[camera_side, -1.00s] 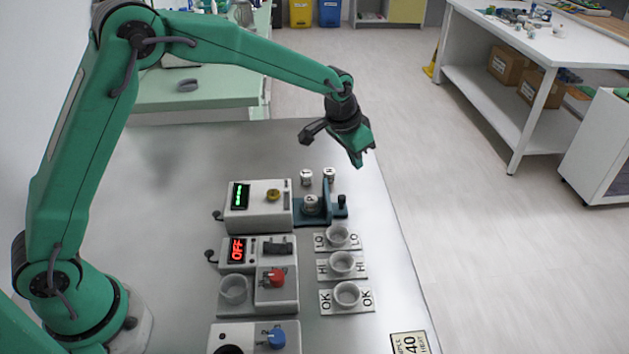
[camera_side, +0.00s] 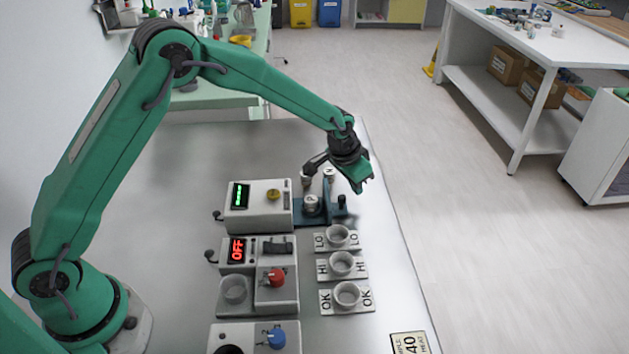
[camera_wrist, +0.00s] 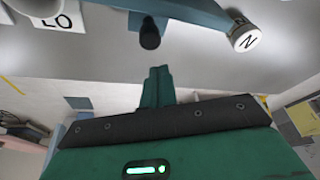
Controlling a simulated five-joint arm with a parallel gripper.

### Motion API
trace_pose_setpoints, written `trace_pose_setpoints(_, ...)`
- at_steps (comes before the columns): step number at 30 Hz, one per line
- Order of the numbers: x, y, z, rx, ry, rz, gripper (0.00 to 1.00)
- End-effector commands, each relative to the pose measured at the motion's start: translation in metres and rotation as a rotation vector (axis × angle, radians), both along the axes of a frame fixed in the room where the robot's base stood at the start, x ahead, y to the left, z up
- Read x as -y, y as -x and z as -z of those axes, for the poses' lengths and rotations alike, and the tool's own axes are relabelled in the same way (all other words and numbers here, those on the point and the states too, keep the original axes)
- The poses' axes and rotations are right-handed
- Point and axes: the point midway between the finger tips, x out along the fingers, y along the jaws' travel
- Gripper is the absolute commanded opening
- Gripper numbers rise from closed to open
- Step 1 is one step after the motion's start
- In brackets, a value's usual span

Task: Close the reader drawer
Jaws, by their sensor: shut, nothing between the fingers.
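The reader (camera_side: 257,208) is a white box with a green display and a yellow button. My gripper (camera_side: 362,188) is shut and empty, just above and right of the knob in the side view. In the wrist view the shut fingers (camera_wrist: 158,72) point up toward the dark knob (camera_wrist: 149,36), with a visible gap. The blue drawer (camera_wrist: 185,10) lies beyond the knob there.
A device reading OFF (camera_side: 237,251) sits in front of the reader. The table's right edge is close.

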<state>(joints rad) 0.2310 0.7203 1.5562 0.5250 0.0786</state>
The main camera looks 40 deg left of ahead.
Motion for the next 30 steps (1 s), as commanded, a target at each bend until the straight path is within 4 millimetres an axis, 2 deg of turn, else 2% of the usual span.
trace_pose_setpoints(8, -0.006, 0.016, 0.0, -0.001, -0.001, 0.0, 0.0)
trace_pose_setpoints(24, -0.007, 0.02, 0.001, -0.001, -0.001, 0.0, 0.0)
trace_pose_setpoints(30, -0.018, 0.03, 0.0, 0.0, -0.006, -0.003, 0.0)
